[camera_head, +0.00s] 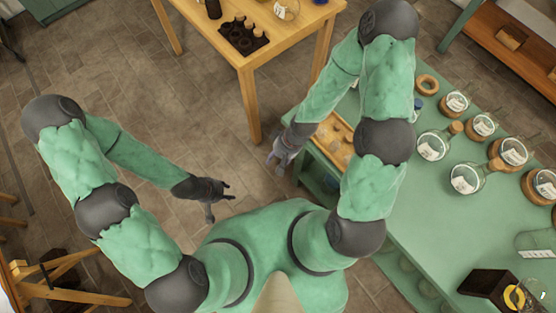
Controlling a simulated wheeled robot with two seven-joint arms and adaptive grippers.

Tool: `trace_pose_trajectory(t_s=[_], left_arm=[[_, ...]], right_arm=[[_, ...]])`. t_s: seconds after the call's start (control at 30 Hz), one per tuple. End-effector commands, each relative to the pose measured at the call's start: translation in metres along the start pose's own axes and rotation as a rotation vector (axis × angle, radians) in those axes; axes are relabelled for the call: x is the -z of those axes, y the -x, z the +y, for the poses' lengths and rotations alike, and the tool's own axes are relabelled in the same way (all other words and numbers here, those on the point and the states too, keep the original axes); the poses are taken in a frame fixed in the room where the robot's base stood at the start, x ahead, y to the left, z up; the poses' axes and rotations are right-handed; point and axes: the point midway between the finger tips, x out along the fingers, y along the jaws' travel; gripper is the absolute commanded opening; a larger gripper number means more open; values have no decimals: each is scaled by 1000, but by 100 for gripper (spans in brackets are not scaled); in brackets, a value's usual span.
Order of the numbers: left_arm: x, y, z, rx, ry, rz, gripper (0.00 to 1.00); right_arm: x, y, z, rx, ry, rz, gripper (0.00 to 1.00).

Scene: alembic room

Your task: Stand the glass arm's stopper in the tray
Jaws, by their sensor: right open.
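A dark tray with round holes (236,43) lies on the wooden table at the top; small cork-coloured stoppers stand in part of it. A wooden tray (322,135) with small pale pieces lies at the left edge of the green table, partly hidden by my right arm. I cannot tell which stopper is the glass arm's. My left gripper (220,202) is open and empty above the floor, away from both tables. My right gripper (274,166) is open and empty, just left of the wooden tray and apart from it.
Several round, corked glass flasks (467,179) stand on the green table (420,225), some on cork rings. A dark box (487,284) is at its lower right. The wooden table (285,30) also holds a dark bottle (213,9). Open stone floor lies between my arms.

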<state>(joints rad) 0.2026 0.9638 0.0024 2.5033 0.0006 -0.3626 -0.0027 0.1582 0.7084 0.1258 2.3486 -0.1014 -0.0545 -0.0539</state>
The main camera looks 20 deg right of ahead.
Motion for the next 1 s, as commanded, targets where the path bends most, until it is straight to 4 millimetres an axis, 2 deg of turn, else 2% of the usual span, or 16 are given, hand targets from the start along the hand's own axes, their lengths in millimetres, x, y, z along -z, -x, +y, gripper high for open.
trace_pose_trajectory(t_s=[0.03,0.1,0.3,1.0], left_arm=[[0,0,0,0,0,0,40],[0,0,0,0,0,0,40],[0,0,0,0,0,0,40],[0,0,0,0,0,0,40]], right_arm=[[-14,-14,0,5,-41,-7,43],[-27,-27,1,5,-91,-1,43],[-50,-47,4,-5,-182,16,43],[-53,-50,5,-9,-197,21,43]])
